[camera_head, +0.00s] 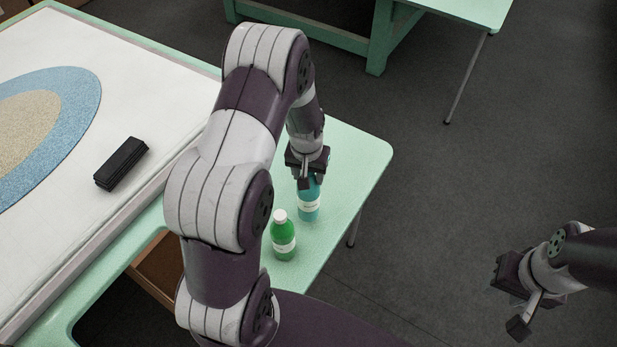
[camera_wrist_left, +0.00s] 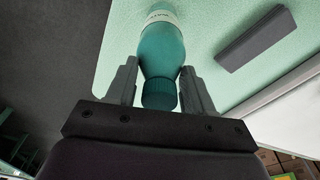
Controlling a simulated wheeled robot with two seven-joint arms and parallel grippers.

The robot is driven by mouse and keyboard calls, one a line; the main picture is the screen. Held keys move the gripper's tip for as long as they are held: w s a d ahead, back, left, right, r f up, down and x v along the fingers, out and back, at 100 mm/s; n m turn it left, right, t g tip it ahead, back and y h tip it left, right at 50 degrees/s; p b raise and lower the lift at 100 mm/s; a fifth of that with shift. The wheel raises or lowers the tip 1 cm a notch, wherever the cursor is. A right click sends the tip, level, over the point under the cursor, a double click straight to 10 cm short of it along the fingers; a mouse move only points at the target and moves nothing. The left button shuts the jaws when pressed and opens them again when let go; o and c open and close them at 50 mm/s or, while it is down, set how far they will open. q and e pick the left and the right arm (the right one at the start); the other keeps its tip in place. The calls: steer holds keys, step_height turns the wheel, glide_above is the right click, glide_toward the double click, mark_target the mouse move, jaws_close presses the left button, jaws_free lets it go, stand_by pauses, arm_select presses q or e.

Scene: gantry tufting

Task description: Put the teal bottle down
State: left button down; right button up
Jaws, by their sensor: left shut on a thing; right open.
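The teal bottle (camera_head: 309,203) is upright at the right part of the green table, with its top hidden by my left gripper (camera_head: 308,172). In the left wrist view the teal bottle (camera_wrist_left: 161,52) sits between the two fingers of my left gripper (camera_wrist_left: 160,85), its ribbed cap towards the palm. My left gripper is shut on it. Whether the bottle's base touches the table, I cannot tell. My right gripper (camera_head: 516,300) is open and empty, over the floor at the lower right.
A green bottle (camera_head: 283,238) with a white cap stands close in front of the teal bottle. A black block (camera_head: 121,164) lies on the white tufting cloth (camera_head: 150,100) to the left. The green table (camera_head: 355,160) is clear behind and to the right of the bottles.

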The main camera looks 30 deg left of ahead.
mark_target(309, 193)
arm_select(q)
step_height(309, 193, down, 4)
steer(key=shift+r+p, duration=0.25)
steer(key=shift+p, duration=0.15)
steer(key=shift+c, duration=2)
jaws_free()
